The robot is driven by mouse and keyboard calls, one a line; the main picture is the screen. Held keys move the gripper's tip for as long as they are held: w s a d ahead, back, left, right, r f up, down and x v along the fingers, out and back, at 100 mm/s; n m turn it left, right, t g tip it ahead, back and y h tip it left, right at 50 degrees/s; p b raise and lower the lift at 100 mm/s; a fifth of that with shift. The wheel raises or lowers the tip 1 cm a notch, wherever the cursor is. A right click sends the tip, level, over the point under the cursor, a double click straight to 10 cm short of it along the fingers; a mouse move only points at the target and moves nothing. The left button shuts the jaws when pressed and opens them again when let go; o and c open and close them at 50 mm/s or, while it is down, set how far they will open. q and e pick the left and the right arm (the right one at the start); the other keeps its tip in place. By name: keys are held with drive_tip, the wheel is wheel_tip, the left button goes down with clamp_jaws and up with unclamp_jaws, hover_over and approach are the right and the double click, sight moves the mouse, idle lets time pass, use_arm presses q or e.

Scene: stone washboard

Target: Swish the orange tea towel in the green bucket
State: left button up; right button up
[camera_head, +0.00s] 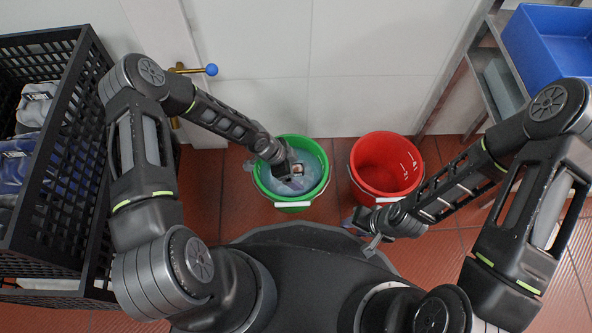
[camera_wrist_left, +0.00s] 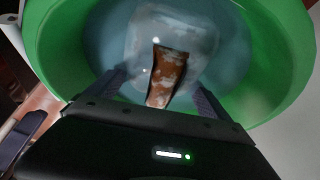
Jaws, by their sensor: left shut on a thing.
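The green bucket (camera_head: 293,204) stands on the floor in the middle of the head view, holding cloudy bluish liquid; its green wall (camera_wrist_left: 270,75) surrounds the left wrist view. My left gripper (camera_head: 290,173) reaches down into the bucket. In the wrist view the left gripper (camera_wrist_left: 160,82) has its fingers on either side of the orange tea towel (camera_wrist_left: 165,75), shut on it. The towel is a brownish-orange strip with whitish patches, partly under the liquid. In the head view the towel is mostly hidden. My right gripper (camera_head: 372,228) is empty, in front of the red bucket, and looks open.
A red bucket (camera_head: 380,165) stands right of the green one. A black crate (camera_head: 75,110) with folded cloths is at the left. A metal rack with a blue tub (camera_head: 550,45) stands at the right.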

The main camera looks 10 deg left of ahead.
use_arm(q)
wheel_tip(320, 180, down, 2)
drive_tip(key=shift+f+b, duration=0.1)
drive_tip(key=shift+b, duration=0.9)
drive_tip(key=shift+r+p, duration=0.85)
drive_tip(key=shift+r, duration=0.35)
drive_tip(key=shift+f, duration=0.1)
drive_tip(key=shift+f+b, duration=1.05)
